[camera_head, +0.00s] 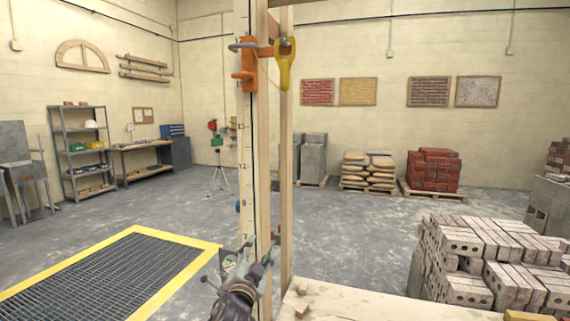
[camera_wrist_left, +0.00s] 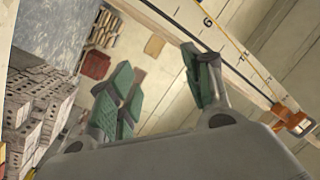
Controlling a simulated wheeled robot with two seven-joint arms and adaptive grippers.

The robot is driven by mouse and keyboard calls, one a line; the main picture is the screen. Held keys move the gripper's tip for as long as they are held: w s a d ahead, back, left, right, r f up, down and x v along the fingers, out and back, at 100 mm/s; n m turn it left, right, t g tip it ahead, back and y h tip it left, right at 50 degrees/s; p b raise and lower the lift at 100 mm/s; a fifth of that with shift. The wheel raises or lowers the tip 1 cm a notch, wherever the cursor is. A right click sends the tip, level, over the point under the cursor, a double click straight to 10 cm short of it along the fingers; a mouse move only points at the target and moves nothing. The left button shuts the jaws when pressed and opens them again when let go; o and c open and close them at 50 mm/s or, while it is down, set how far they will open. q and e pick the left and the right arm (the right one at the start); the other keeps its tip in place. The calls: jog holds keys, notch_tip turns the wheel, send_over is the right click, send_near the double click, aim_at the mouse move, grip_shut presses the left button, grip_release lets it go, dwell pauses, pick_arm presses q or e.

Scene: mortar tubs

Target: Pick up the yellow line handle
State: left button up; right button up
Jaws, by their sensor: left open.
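The yellow line handle (camera_head: 285,62) hangs high on the timber frame, near the top of the head view, just right of an orange clamp (camera_head: 247,65). My left gripper (camera_head: 246,260) is low in front of the marked post, well below the handle. In the left wrist view its green-padded fingers (camera_wrist_left: 160,88) are apart with nothing between them. The orange clamp also shows at the right edge of the left wrist view (camera_wrist_left: 291,117); I cannot make out the yellow handle there. My right gripper is in neither view.
The marked post (camera_head: 245,160) and a second timber upright (camera_head: 286,180) stand close by my left gripper. Stacked pale bricks (camera_head: 480,250) are at right. A yellow-edged floor grate (camera_head: 105,275) lies at left. The floor behind is mostly clear.

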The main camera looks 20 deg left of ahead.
pick_arm(q)
jog(key=d+r+m+g+h, duration=0.2)
jog(key=d+r+m+h, duration=0.2)
jog(key=r+m+h, duration=0.65)
jog(key=d+r+m+g+h, duration=0.2)
jog(key=d+r+m+h, duration=0.3)
jog(key=r+m, duration=0.95)
jog(key=d+r+m+g+h, duration=0.2)
jog(key=d+r+m+h, duration=0.2)
jog(key=r+m+h, duration=0.75)
jog(key=t+y, duration=0.3)
jog(key=y, duration=1.2)
send_near(285, 65)
jog(key=a+p+x, duration=0.1)
jog(key=p+x, duration=0.1)
jog(key=x, duration=0.4)
jog(key=shift+w+f+n, duration=0.25)
jog(key=shift+f+n, duration=0.1)
jog(key=shift+n, duration=0.1)
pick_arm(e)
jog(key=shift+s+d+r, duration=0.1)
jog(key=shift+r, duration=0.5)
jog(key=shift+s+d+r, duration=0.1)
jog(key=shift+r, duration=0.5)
